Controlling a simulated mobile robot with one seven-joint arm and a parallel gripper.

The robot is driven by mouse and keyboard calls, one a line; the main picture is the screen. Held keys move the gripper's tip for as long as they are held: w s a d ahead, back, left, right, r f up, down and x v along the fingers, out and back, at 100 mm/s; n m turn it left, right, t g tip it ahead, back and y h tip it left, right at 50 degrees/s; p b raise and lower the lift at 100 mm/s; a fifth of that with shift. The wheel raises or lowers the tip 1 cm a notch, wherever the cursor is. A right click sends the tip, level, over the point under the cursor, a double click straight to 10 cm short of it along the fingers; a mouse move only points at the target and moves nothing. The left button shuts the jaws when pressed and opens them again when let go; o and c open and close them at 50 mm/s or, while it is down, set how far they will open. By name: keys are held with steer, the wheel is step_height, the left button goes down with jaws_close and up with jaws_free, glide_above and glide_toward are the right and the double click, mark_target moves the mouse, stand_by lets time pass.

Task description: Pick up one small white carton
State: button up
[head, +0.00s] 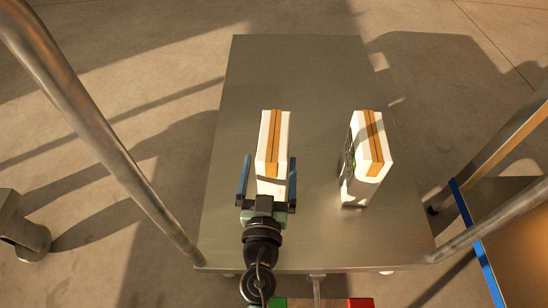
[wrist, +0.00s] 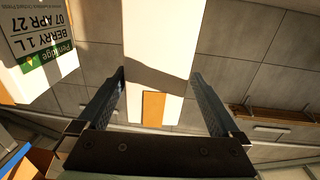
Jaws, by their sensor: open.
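Two small white cartons with an orange-brown stripe along the top stand apart on a grey metal surface (head: 310,70). My gripper (head: 267,178) is open, with one finger on each side of the left carton (head: 273,138). In the wrist view the left carton (wrist: 157,50) lies between my two fingers (wrist: 163,95), with a gap visible on both sides. The right carton (head: 368,145) stands to the right, clear of my gripper. It shows at the upper left of the wrist view (wrist: 40,40) with a green label and printed date.
Metal posts rise at the left (head: 95,120) and right (head: 500,225) of the surface. A blue-edged panel (head: 510,230) is at the lower right. Red and green blocks show at the bottom edge. The far part of the surface is clear.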

steer(key=shift+w+d+p, duration=0.15)
steer(key=shift+w+d, duration=0.1)
steer(key=shift+w, duration=1.05)
steer(key=shift+w+d+p, duration=0.15)
steer(key=shift+w+d, duration=0.05)
steer(key=shift+w, duration=1.05)
jaws_close()
steer(key=shift+r, duration=0.2)
